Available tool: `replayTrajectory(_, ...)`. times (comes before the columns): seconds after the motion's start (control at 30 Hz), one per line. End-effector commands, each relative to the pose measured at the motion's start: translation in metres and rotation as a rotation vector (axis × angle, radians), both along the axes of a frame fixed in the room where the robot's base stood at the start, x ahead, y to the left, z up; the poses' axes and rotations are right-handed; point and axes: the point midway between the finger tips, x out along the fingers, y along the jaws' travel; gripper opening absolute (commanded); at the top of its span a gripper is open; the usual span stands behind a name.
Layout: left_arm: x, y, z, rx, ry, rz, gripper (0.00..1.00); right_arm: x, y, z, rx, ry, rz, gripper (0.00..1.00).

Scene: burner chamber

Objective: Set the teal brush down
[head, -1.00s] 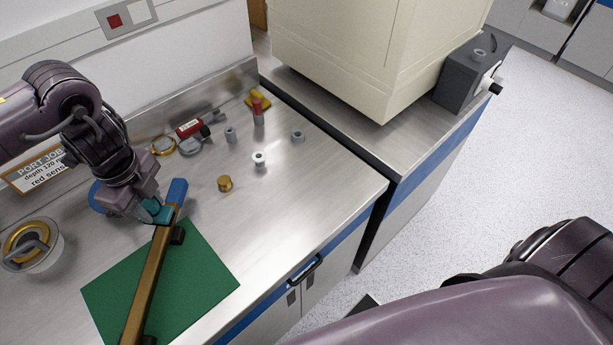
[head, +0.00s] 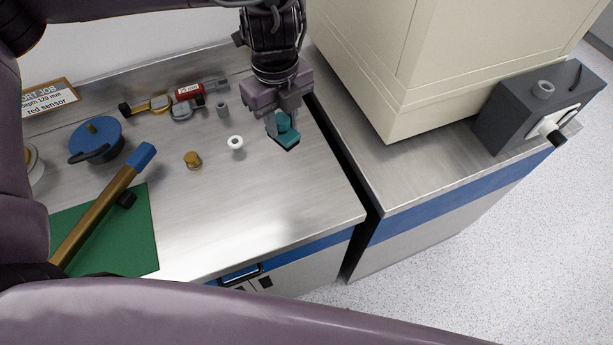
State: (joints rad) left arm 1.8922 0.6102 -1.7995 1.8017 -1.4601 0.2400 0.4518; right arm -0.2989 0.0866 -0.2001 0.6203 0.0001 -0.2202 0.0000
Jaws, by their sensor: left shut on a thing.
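The teal brush (head: 286,134) is a small teal block with a dark lower edge, in the head view near the right side of the steel bench. My left gripper (head: 284,117) points down from above and is shut on the brush. The fingers cover part of the brush. It is at or just above the bench top; I cannot tell whether it touches. My right gripper is not in view.
A white ring-shaped piece (head: 235,143), a brass knob (head: 193,159) and a grey cylinder (head: 222,108) stand left of the brush. A blue-ended brass bar (head: 100,205) lies over a green mat (head: 138,240). The bench front (head: 290,215) is clear. A gap separates the cream cabinet's counter (head: 375,175).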

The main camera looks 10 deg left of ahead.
Motion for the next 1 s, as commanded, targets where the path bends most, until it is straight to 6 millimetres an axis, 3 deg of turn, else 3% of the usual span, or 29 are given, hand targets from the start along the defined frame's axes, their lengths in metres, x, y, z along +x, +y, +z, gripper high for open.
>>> replayTrajectory(0.3, -0.003, 0.000, -0.078, -0.002, 0.010, 0.003, 0.07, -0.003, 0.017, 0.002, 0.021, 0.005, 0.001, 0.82)
replayTrajectory(0.5, -0.002, 0.000, -0.125, -0.003, 0.008, 0.003, 0.07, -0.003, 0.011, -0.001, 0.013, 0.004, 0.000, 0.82)
replayTrajectory(1.0, -0.001, 0.000, -0.183, -0.002, 0.003, 0.002, 0.07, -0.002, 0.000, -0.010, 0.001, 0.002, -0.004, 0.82)
